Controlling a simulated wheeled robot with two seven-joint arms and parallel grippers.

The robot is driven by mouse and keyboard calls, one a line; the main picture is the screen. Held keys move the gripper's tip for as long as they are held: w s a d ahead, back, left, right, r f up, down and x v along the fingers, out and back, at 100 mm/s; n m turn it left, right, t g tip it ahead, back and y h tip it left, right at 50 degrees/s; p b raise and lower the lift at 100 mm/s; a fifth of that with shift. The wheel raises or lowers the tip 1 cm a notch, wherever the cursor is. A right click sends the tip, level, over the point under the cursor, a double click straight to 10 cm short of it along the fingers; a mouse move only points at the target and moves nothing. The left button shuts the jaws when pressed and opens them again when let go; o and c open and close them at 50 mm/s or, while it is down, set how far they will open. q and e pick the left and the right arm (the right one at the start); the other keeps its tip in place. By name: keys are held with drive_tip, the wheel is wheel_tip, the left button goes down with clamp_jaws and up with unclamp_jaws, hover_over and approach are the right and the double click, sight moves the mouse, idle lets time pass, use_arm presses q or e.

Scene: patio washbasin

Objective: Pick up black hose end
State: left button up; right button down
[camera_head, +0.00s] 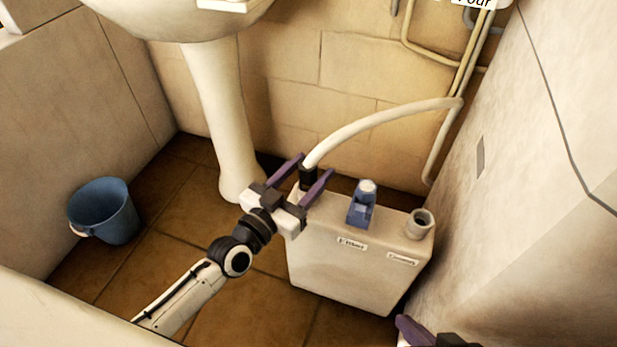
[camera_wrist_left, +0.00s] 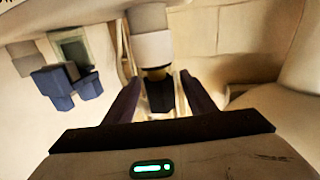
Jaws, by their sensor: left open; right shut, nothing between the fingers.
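The black hose end (camera_head: 307,178) is at the lower tip of a thick cream hose (camera_head: 375,121), at the back left corner of a white tank's top. My left gripper (camera_head: 317,167) is open, with one purple finger on each side of the black end. In the left wrist view the black end (camera_wrist_left: 160,92) shows between the two fingers of my left gripper (camera_wrist_left: 160,85), below the white hose. I cannot tell whether the fingers touch it. My right gripper (camera_head: 412,330) is only partly in view at the bottom right, apart from the hose.
The white tank (camera_head: 345,275) carries a blue valve (camera_head: 362,205) and an open round spout (camera_head: 420,223). A basin pedestal (camera_head: 220,120) stands behind left. A blue bucket (camera_head: 104,212) sits on the tiled floor at left. A wall bounds the right side.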

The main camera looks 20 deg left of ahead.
use_arm(q)
drive_tip(key=x, duration=0.3)
drive_tip(key=shift+w+d+b, duration=0.1)
drive_tip(key=shift+w+b, duration=0.05)
drive_tip(key=shift+b, duration=0.15)
drive_tip(key=shift+c, duration=0.2)
drive_tip(key=c, duration=1.2)
